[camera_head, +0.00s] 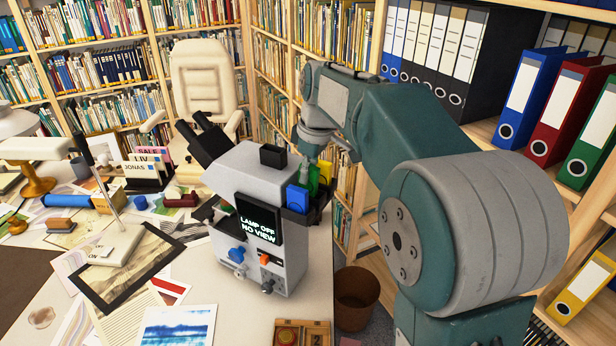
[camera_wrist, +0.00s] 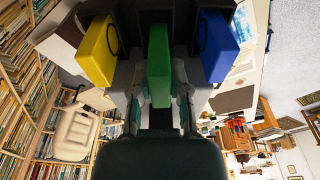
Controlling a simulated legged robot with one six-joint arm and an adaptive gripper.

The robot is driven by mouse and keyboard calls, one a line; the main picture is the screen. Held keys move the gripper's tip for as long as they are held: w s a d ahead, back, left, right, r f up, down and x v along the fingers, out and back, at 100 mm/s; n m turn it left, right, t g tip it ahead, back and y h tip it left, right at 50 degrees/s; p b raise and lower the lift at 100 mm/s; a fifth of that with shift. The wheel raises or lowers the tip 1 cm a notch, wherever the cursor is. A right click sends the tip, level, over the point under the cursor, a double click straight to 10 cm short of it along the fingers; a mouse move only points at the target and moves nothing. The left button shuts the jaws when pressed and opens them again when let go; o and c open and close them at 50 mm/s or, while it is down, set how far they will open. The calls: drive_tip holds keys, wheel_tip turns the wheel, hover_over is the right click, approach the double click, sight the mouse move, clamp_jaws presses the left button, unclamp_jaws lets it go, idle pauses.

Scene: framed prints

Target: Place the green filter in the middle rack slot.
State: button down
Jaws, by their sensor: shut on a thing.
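The green filter (camera_wrist: 159,62) stands between the fingers of my gripper (camera_wrist: 160,100) in the wrist view, and the fingers are shut on it. The yellow filter (camera_wrist: 97,50) is to its left and the blue filter (camera_wrist: 217,46) to its right, both apart from it. In the head view the green filter (camera_head: 313,181) is below my gripper (camera_head: 314,158), between the blue filter (camera_head: 297,198) and the yellow filter (camera_head: 325,172). They are at the right side of the grey microscope (camera_head: 255,190). The dark rack (camera_head: 320,208) is mostly hidden; I cannot tell whether the green filter is seated.
The microscope's screen (camera_head: 260,229) reads "LAMP OFF NO VIEW". Papers and a dark-framed print (camera_head: 132,262) cover the desk to the left. A bin (camera_head: 356,297) stands on the floor beside the desk. Binders (camera_head: 527,100) fill the shelves at right.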

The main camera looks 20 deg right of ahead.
sight(318, 168)
drive_tip(key=shift+d+f, duration=0.4)
drive_tip(key=shift+f, duration=0.4)
drive_tip(key=c, duration=0.6)
unclamp_jaws()
drive_tip(key=shift+a, duration=0.25)
drive_tip(key=shift+d, duration=0.1)
drive_tip(key=r, duration=0.3)
drive_tip(key=d+r, duration=0.1)
drive_tip(key=r, duration=0.3)
drive_tip(key=s+r, duration=0.1)
drive_tip(key=r, duration=0.3)
drive_tip(key=shift+d+r, duration=0.1)
drive_tip(key=shift+d, duration=0.05)
drive_tip(key=shift+s+r, duration=0.15)
drive_tip(key=shift+r, duration=0.35)
